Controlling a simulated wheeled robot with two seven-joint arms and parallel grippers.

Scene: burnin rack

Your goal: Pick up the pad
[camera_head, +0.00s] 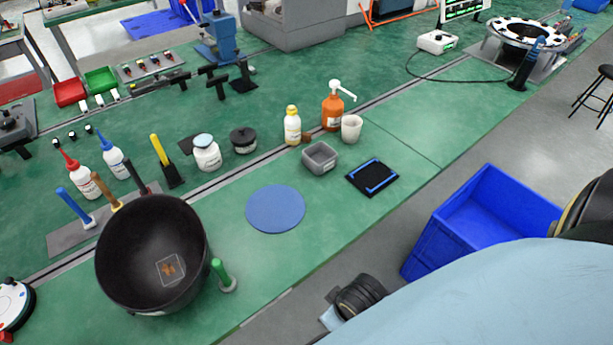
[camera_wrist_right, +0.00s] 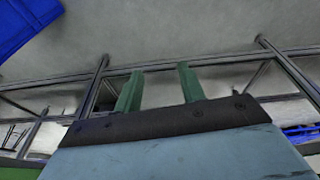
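A black square pad (camera_head: 372,177) with blue strips along two edges lies flat on the green bench top, near its front edge and right of the middle in the head view. A flat round blue disc (camera_head: 275,208) lies to its left; I cannot tell from the pictures which one the task calls the pad. My right gripper (camera_wrist_right: 159,88) shows in the right wrist view with its two green fingers apart and nothing between them. Neither pad shows in that view. My left gripper is not in view.
A grey square bin (camera_head: 319,158) and a white cup (camera_head: 351,128) stand behind the black pad. A large black bucket (camera_head: 120,265) and a green-handled tool (camera_head: 222,275) are to the left. A blue crate (camera_head: 425,245) stands off the bench's front edge. The bench right of the pad is clear.

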